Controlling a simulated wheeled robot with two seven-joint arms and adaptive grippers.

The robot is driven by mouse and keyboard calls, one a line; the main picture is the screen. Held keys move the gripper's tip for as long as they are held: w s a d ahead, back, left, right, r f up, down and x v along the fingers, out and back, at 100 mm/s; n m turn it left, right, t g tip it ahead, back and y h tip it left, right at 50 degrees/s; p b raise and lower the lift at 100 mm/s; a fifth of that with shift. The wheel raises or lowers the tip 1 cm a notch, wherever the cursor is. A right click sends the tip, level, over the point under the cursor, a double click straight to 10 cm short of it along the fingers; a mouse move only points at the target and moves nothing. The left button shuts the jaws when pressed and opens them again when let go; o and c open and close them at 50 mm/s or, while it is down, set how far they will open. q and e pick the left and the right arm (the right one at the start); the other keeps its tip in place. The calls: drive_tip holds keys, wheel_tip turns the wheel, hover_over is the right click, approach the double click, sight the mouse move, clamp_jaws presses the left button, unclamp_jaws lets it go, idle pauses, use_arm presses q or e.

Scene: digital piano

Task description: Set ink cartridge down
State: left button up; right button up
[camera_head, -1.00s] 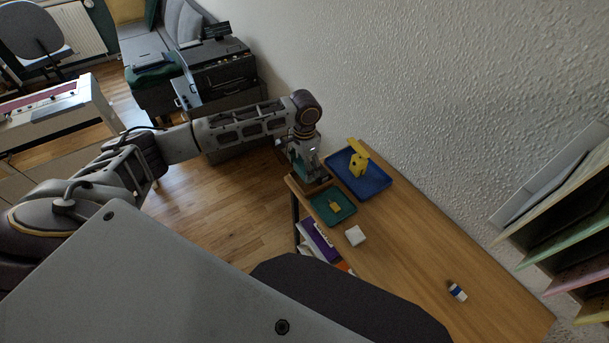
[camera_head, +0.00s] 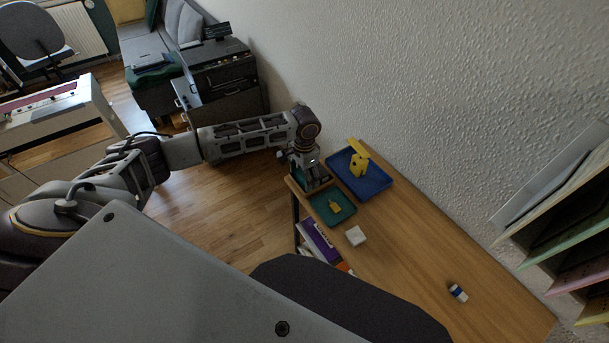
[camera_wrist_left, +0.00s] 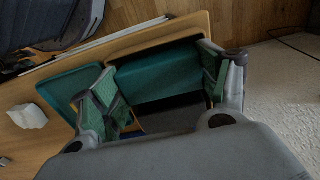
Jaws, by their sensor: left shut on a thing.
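My left gripper (camera_head: 310,178) is low over the far left end of the wooden desk. In the left wrist view its green-padded fingers (camera_wrist_left: 165,92) stand wide apart, shut on a dark grey block between them (camera_wrist_left: 172,120), which appears to be the ink cartridge. In the head view the gripper hides it. A brown-rimmed tray (camera_head: 326,186) shows under the gripper. A teal surface (camera_wrist_left: 158,72) lies behind the dark block in the wrist view. Whether the block touches it I cannot tell. My right gripper is not in view.
A green tray (camera_head: 322,217) with a small yellow piece and a blue tray (camera_head: 376,187) with a yellow object stand close to the gripper. A white block (camera_head: 356,236) and small bottle (camera_head: 458,293) lie on the desk (camera_head: 420,255). The textured wall runs behind.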

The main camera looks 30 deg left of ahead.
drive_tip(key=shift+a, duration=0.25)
use_arm(q)
drive_tip(key=o, duration=1)
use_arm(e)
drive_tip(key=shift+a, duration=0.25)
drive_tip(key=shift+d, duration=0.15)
use_arm(q)
drive_tip(key=shift+r, duration=0.9)
drive_tip(key=shift+r+p, duration=0.45)
drive_tip(key=shift+r, duration=4.7)
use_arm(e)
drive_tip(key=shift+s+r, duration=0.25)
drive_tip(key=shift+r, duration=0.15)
